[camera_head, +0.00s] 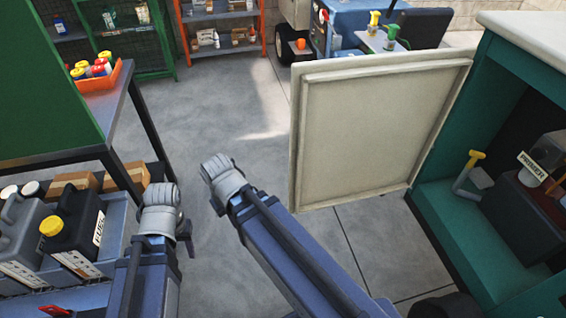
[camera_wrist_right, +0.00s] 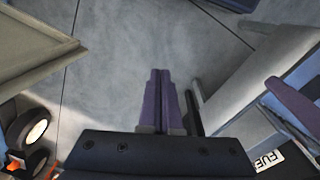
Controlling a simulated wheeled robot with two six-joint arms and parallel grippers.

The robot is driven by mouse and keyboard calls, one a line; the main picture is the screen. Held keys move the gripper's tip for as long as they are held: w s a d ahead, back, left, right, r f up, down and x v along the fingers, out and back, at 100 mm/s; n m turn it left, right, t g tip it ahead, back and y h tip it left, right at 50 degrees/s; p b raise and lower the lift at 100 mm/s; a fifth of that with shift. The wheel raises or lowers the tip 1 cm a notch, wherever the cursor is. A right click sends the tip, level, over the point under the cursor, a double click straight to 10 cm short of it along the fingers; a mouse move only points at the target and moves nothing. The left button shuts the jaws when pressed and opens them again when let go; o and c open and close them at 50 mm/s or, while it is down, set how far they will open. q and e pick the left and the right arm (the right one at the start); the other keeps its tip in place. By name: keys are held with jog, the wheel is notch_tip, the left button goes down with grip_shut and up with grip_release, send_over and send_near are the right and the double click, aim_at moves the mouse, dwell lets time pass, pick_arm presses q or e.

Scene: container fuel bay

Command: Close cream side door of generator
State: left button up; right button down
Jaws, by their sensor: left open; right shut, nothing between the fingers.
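The cream side door (camera_head: 375,130) stands wide open, swung out from the teal generator cabinet (camera_head: 435,215). Its right edge meets the cabinet opening, and its free left edge is toward the middle of the room. In the right wrist view the door (camera_wrist_right: 35,50) shows as a pale panel at upper left. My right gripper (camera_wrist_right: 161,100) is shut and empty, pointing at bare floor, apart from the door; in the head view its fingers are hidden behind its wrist. My left gripper (camera_head: 189,240) is open beside the cart at left, well away from the door; its fingers are mostly hidden.
A cart with a black fuel jug (camera_head: 72,220) and a grey jug is at lower left, close to my left arm. A dark workbench (camera_head: 118,100) with an orange tray stands behind it. Inside the cabinet is a yellow-handled lever (camera_head: 473,165). Floor (camera_head: 235,100) beyond my arms is clear.

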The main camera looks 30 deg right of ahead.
jog(key=w+d+f+m+h+b, duration=0.1)
jog(key=w+d+f+h+b, duration=0.4)
jog(key=d+f+b, duration=0.65)
jog(key=w+r+t+h, duration=0.1)
jog(key=w+r+h, duration=0.25)
jog(key=r, duration=0.35)
jog(key=w+d+r+h, duration=0.1)
jog(key=w+r+h, duration=0.2)
jog(key=r+h, duration=0.25)
jog(key=w+r+t+h, duration=0.1)
jog(key=w+r+h, duration=0.25)
jog(key=r, duration=0.35)
jog(key=w+d, duration=0.1)
jog(key=d, duration=1)
pick_arm(q)
notch_tip(320, 180, down, 14)
pick_arm(e)
jog(key=shift+y, duration=0.25)
jog(key=shift+s+a, duration=0.3)
jog(key=shift+s, duration=0.3)
jog(key=shift+s+a, duration=0.3)
jog(key=shift+s, duration=0.35)
jog(key=shift+s+a, duration=0.3)
jog(key=shift+s, duration=0.3)
pick_arm(q)
jog(key=shift+s, duration=0.1)
